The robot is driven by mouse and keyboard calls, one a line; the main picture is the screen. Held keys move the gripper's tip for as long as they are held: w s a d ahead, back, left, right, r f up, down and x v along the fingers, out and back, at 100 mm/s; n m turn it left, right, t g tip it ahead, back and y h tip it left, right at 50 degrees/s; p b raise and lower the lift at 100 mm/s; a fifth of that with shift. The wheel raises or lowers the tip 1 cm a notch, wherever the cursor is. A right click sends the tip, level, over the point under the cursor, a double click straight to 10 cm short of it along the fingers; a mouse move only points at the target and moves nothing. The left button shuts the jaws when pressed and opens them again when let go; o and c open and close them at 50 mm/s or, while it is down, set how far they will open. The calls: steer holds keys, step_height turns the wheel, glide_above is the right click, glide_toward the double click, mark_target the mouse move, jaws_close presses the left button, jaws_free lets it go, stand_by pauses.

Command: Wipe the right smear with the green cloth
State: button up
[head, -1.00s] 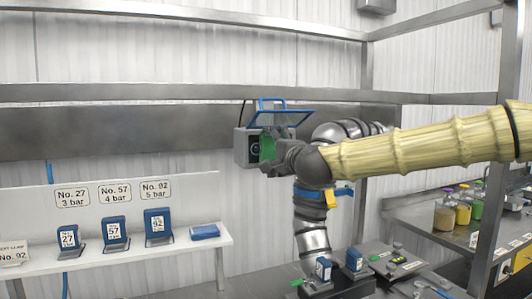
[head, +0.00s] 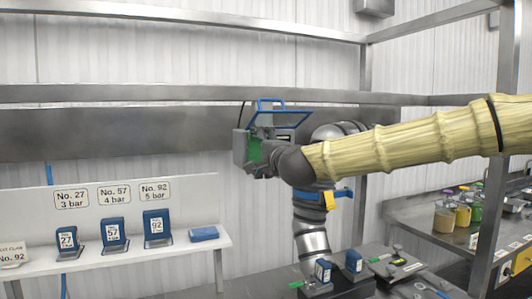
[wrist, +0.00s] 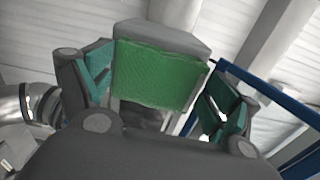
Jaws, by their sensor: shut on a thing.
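My gripper (head: 264,150) is raised against the front of a grey box-shaped unit (head: 238,148) with a blue frame (head: 290,122) on top. It is shut on the green cloth (head: 254,150). In the wrist view the cloth (wrist: 158,75) spans flat between the two teal-padded fingers (wrist: 160,92), with the grey unit (wrist: 165,38) right behind it. The cloth is at the unit's face; I cannot tell whether it touches. No smear shows; the unit's face is largely hidden by the cloth and gripper.
A white shelf (head: 120,252) at left carries blue numbered units (head: 114,232). A steel rail (head: 180,93) runs behind the grey unit. Jars (head: 444,218) stand on the right counter. The blue frame (wrist: 262,90) runs close beside the right finger.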

steer(key=shift+s+a, duration=0.1)
steer(key=shift+s+f, duration=0.1)
steer(key=shift+s, duration=0.3)
steer(key=shift+b+v, duration=0.45)
steer(key=shift+v, duration=0.7)
steer(key=shift+s+d, duration=0.25)
steer(key=shift+s, duration=0.2)
steer(key=shift+s+d, duration=0.35)
steer(key=shift+s, duration=0.3)
steer(key=shift+s+b, duration=0.1)
steer(key=shift+b, duration=0.2)
steer(key=shift+v, duration=1.45)
